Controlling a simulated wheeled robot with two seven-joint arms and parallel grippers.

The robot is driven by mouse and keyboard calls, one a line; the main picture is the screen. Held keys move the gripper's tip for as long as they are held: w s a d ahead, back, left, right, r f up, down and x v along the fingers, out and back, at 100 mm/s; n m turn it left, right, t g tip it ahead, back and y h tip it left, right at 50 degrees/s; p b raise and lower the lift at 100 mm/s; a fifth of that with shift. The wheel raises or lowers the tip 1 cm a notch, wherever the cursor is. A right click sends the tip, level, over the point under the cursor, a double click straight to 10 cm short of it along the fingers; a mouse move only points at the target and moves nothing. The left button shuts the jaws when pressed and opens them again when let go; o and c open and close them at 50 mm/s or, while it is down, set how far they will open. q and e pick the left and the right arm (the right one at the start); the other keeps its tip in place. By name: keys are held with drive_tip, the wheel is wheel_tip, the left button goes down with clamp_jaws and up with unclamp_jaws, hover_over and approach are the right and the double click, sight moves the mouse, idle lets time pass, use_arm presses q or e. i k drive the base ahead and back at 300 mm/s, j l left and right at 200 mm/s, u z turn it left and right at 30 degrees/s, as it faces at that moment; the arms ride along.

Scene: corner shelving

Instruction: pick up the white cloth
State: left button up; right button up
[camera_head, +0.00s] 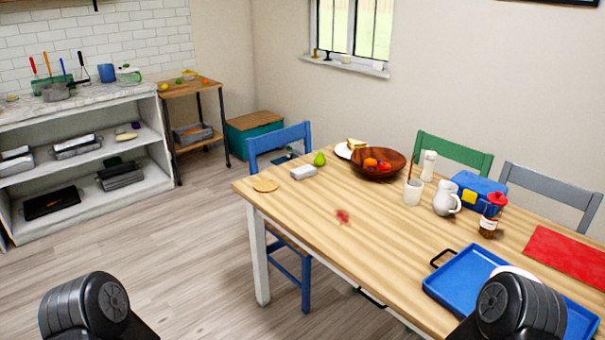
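A small white, block-like thing (303,172) lies near the far left end of the wooden table (290,205). It may be the white cloth, folded, but it is too small to tell. Another white, rounded thing (517,271) shows at the blue tray (460,278) on the right, partly hidden by my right arm. Black rounded parts of my two arms show at the bottom left and bottom right. Neither gripper's fingers are in view.
A red stain (343,216) marks the table. Floor at left is clear.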

sight(301, 173)
drive_tip(key=i+j+z, duration=0.1)
drive_tip(key=i+j, duration=0.3)
drive_tip(key=i+j+z, duration=0.1)
drive_tip(key=i+j, duration=0.3)
drive_tip(key=j, duration=0.2)
drive_tip(key=i+j+z, duration=0.1)
drive_tip(key=i+j, duration=0.3)
drive_tip(key=i+j+z, duration=0.1)
drive_tip(key=i+j, duration=0.25)
drive_tip(key=j, duration=0.3)
drive_tip(key=i+j+z, duration=0.1)
drive_tip(key=i+j, duration=0.2)
drive_tip(key=j, duration=0.3)
drive_tip(key=i+j, duration=0.35)
drive_tip(key=j, duration=0.25)
drive_tip(key=i+j+z, duration=0.15)
drive_tip(key=i+j, duration=0.15)
drive_tip(key=j, duration=0.35)
drive_tip(key=i+j+z, duration=0.1)
drive_tip(key=i+j, duration=0.15)
drive_tip(key=j, duration=0.4)
